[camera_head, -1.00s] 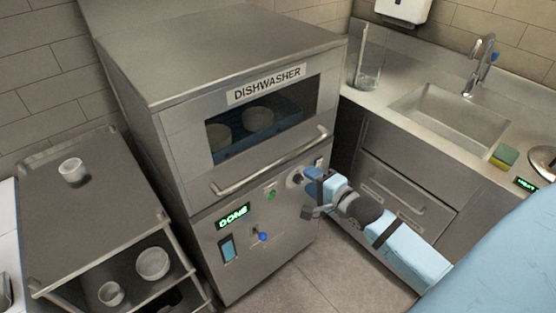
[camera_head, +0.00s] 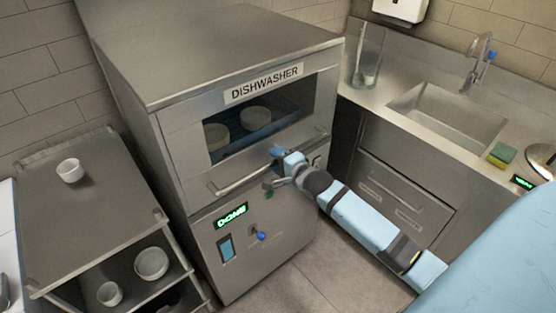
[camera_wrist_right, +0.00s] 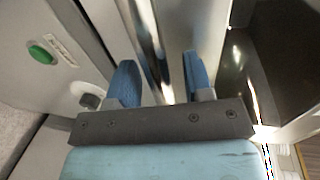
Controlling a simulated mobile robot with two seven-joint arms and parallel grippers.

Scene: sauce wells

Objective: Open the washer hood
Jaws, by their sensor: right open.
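The dishwasher hood (camera_head: 180,140) is a steel front with a dark window, and it is down. White bowls on a blue rack show behind the window. Its long bar handle (camera_head: 238,184) runs along the hood's lower edge. My right gripper (camera_head: 274,168) is at the handle's middle and hides part of it. In the right wrist view my gripper (camera_wrist_right: 161,82) has its two blue fingers apart, with the shiny handle bar (camera_wrist_right: 150,40) between or just ahead of them. I cannot tell whether they touch it. My left gripper is not in view.
The panel below has a green "DONE" display (camera_head: 231,215) and a blue knob (camera_head: 261,236). A steel cart (camera_head: 95,215) with cups stands at left. A sink (camera_head: 445,115), a glass container (camera_head: 367,65) and a sponge (camera_head: 502,155) are at right.

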